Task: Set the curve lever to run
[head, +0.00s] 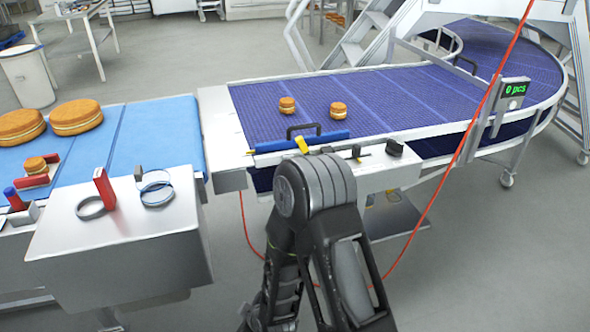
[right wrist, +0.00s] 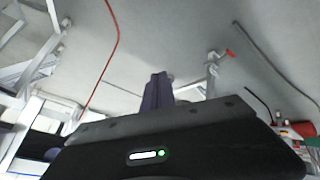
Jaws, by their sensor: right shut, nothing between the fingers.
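The control ledge (head: 374,160) runs along the near edge of the curved purple conveyor (head: 400,96). My left gripper is out of view.
Two small filled rounds (head: 338,109) sit on the purple belt near a blue bar (head: 300,140) with a black handle. A green "0 pcs" display (head: 515,89) stands at right. A red cable (head: 437,203) hangs across the right side. A blue belt (head: 155,135) with larger rounds is at left.

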